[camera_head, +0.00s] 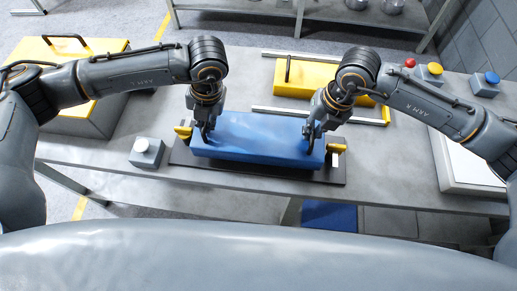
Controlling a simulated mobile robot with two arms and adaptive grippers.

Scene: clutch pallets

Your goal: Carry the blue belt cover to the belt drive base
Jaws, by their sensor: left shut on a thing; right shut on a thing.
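The blue belt cover (258,138) is a long blue box-like cover. It sits on or just over a dark flat plate (225,170) near the table's front edge, with small yellow brackets (334,160) at its ends. I take the plate with its brackets to be the belt drive base. My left gripper (207,138) is shut on the cover's left part. My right gripper (311,138) is shut on its right part. The fingertips are partly hidden against the cover, and I cannot tell whether the cover touches the plate.
A grey block with a pale button (146,150) stands left of the plate. A yellow box with a handle (310,78) lies behind, within a metal rail. A larger yellow box (75,58) is at left.

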